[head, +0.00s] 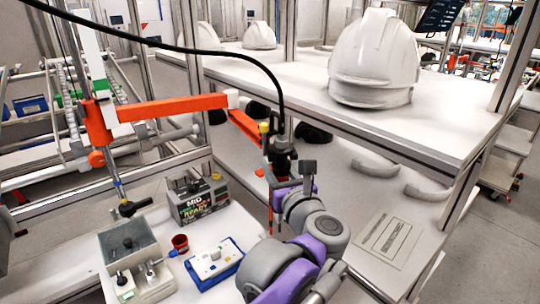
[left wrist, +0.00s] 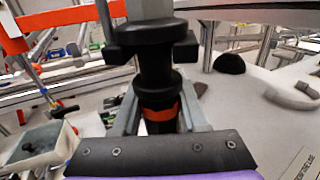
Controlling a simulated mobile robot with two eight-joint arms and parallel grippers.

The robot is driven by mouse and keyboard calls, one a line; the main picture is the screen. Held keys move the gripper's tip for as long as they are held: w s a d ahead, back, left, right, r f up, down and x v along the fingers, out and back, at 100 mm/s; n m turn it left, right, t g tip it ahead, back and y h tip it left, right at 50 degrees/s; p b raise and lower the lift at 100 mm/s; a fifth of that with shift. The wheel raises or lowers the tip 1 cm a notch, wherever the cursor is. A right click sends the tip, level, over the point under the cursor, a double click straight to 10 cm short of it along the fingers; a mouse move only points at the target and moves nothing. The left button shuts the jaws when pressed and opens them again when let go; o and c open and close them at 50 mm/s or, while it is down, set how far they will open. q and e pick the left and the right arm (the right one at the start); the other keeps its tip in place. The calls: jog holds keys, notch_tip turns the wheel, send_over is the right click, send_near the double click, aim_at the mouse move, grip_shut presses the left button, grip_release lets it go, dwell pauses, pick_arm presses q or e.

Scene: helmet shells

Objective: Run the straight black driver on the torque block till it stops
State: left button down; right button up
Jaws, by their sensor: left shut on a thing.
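The straight black driver (head: 281,150) hangs upright below the orange balancer arm (head: 172,107), with a black cable rising from its top. My left gripper (head: 287,186) is shut on the driver. In the left wrist view the driver (left wrist: 157,68) stands between the fingers of my left gripper (left wrist: 160,122), with an orange band low on its body. The likely torque block (head: 199,198) is the grey unit with a display reading MID READY, on the bench left of the driver. The driver is apart from it. My right gripper is not in view.
A second driver (head: 130,207) hangs left of the block. A grey open-topped box (head: 128,245), a red cup (head: 180,243) and a blue-and-white tray (head: 214,264) stand in front of the block. A white helmet (head: 374,60) sits on the upper shelf, with grey curved pieces below.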

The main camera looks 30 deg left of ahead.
pick_arm(q)
jog(key=shift+f+b, duration=0.3)
jog(key=shift+f, duration=0.7)
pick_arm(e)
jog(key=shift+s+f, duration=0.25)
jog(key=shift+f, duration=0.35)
pick_arm(q)
jog(key=shift+f, duration=0.1)
jog(key=shift+f+b, duration=0.8)
jog(key=shift+f, duration=1.1)
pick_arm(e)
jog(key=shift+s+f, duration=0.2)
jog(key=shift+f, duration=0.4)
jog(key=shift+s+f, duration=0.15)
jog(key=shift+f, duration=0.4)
pick_arm(q)
jog(key=shift+f, duration=0.3)
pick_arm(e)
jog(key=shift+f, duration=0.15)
pick_arm(q)
jog(key=shift+f+b, duration=0.35)
jog(key=shift+f, duration=0.25)
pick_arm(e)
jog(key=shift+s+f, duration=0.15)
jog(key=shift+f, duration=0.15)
pick_arm(q)
jog(key=shift+f, duration=0.3)
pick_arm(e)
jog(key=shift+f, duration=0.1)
